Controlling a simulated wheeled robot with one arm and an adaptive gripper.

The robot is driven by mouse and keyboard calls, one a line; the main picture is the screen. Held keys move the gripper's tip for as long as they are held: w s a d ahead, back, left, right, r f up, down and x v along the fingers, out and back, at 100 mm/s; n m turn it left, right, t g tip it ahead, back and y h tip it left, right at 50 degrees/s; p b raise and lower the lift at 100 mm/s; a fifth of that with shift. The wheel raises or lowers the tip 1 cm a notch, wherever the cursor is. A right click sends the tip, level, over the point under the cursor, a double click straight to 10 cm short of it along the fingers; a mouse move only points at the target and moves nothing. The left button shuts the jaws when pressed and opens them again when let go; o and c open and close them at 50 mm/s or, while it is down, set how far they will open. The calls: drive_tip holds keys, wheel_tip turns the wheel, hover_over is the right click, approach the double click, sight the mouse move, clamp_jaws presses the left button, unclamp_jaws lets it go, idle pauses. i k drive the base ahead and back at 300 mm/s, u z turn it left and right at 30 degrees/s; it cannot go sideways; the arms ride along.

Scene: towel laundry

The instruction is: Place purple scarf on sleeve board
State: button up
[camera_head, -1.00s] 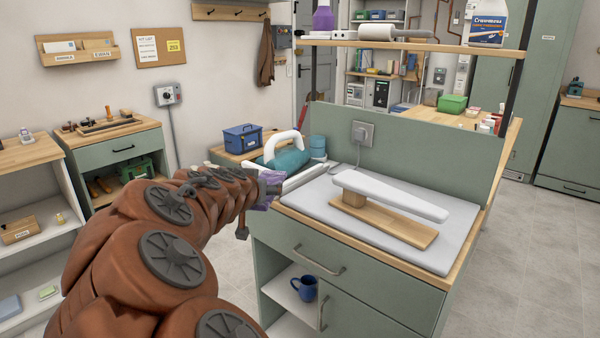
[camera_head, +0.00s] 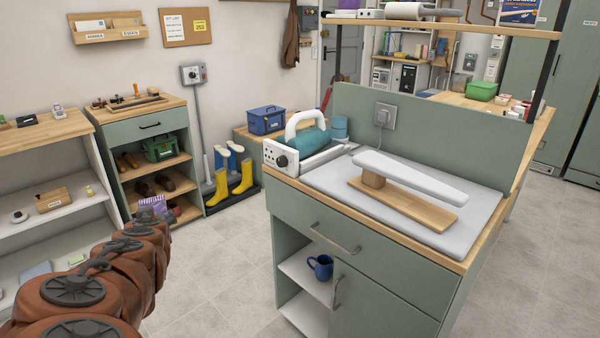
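The sleeve board (camera_head: 410,180) has a white padded top on a wooden base. It stands empty on the grey pad (camera_head: 335,178) of the green cabinet in the right half of the head view. My arm reaches up from the lower left. The purple scarf (camera_head: 152,204) shows as a small bunched patch at the arm's end and has moved along with it, so my gripper (camera_head: 160,213) is shut on it. The fingers are mostly hidden behind the arm and cloth. Gripper and scarf are well left of the sleeve board in the picture, apart from it.
A white and teal pressing machine (camera_head: 305,145) stands left of the sleeve board. A green back panel (camera_head: 430,135) and an overhead shelf (camera_head: 440,27) bound the worktop. A blue mug (camera_head: 320,267) sits in the cabinet's open shelf. Yellow boots (camera_head: 243,178) stand on the floor. Floor is clear in between.

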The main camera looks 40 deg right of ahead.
sight(398, 168)
drive_tip(key=u, duration=0.5)
drive_tip(key=k, duration=1.15)
drive_tip(key=u, duration=0.75)
drive_tip(key=i, duration=0.8)
drive_tip(key=z, duration=0.6)
drive_tip(key=i, duration=1)
drive_tip(key=z, duration=1.5)
drive_tip(key=i, duration=0.45)
drive_tip(key=z, duration=0.4)
